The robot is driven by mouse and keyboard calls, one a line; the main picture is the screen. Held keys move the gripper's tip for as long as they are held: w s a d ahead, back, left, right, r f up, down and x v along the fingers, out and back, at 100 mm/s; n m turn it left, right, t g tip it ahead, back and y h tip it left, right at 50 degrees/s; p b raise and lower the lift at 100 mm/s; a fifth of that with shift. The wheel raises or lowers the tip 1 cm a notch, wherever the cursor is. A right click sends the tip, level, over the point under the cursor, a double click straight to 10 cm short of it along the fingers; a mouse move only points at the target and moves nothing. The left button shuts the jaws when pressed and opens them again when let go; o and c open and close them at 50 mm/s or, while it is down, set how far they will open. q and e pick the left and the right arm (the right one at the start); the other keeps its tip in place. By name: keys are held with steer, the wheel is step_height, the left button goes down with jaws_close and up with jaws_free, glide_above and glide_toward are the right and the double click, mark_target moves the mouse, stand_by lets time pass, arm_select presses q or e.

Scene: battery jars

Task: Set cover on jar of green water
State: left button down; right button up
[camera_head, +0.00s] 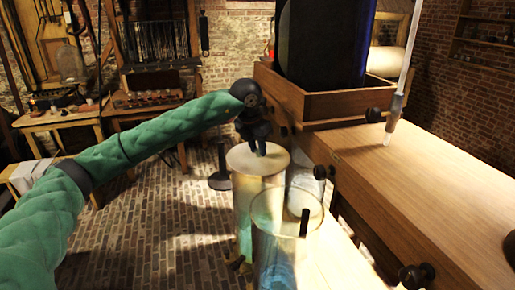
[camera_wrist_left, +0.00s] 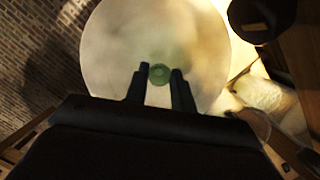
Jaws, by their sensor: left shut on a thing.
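My left gripper (camera_head: 260,148) points down and is shut on the small green knob (camera_wrist_left: 158,73) of a round pale cover (camera_head: 247,162). In the left wrist view the cover (camera_wrist_left: 115,45) is a wide disc and the two fingers flank its knob. The cover is at the top of a tall glass jar (camera_head: 245,205) with greenish water low inside. It looks roughly level and lined up with the jar's mouth; I cannot tell whether it touches the rim. My right gripper is not in view.
An open glass jar of blue water (camera_head: 280,262) stands just in front, overlapping the green jar in the picture. A large wooden bench (camera_head: 440,180) with dark knobs is to the right, carrying a wooden box (camera_head: 330,105). Open brick floor lies to the left.

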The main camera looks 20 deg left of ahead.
mark_target(252, 160)
arm_select(q)
steer(key=shift+f+b, duration=0.45)
steer(key=shift+f, duration=0.05)
stand_by(0.3)
steer(key=c, duration=1.5)
jaws_free()
steer(key=shift+o, duration=0.2)
steer(key=shift+r, duration=0.1)
steer(key=p+v, duration=0.1)
steer(key=v, duration=1)
